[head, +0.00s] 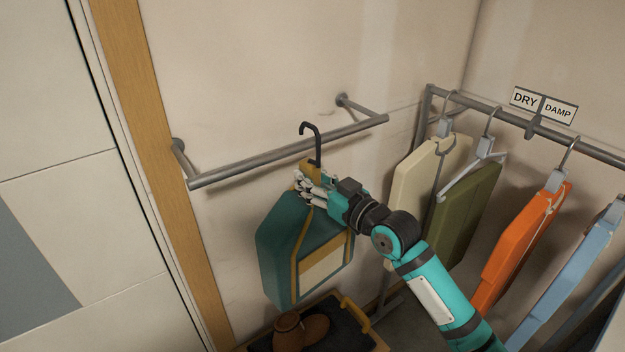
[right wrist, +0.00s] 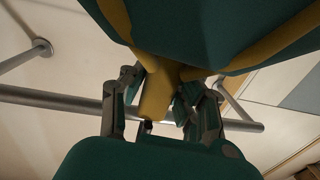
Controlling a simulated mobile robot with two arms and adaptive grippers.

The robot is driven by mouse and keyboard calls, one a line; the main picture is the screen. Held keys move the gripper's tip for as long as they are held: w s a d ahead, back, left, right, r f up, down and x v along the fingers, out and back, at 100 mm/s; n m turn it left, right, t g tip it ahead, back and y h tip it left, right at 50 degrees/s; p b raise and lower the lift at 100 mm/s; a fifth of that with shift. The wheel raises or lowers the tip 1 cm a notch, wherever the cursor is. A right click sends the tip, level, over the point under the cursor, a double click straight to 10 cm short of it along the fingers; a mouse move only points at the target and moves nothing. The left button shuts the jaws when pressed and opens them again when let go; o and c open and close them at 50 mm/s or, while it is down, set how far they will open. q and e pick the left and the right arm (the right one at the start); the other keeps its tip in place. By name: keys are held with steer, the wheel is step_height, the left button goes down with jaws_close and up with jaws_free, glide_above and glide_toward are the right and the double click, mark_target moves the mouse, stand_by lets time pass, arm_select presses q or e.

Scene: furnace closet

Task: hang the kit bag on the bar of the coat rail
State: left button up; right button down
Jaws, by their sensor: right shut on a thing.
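The kit bag (head: 285,245) is dark teal with yellow straps and a black hook (head: 318,145) at its top. My right gripper (head: 308,185) is shut on the yellow grip below the hook, and the bag hangs from it. The right wrist view shows the fingers (right wrist: 160,105) either side of the yellow grip (right wrist: 155,92). The coat rail's bar (head: 250,167) is grey, on two wall brackets. In the head view the hook's shank crosses the bar, and its curved tip shows just above it. I cannot tell whether they touch. My left gripper is not in view.
A second rail (head: 470,103) at the right carries several garments on hangers, including an orange one (head: 520,245), under a DRY/DAMP sign (head: 543,104). Brown boots (head: 300,330) stand on a dark tray (head: 345,332) below the bag. The bar's left part is clear.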

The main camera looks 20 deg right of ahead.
steer(key=shift+w+r, duration=0.1)
steer(key=shift+w, duration=0.05)
steer(key=shift+x, duration=0.75)
steer(key=shift+w+f+b, duration=0.1)
steer(key=shift+f+b, duration=0.9)
steer(key=shift+f, duration=0.6)
stand_by(0.8)
stand_by(0.5)
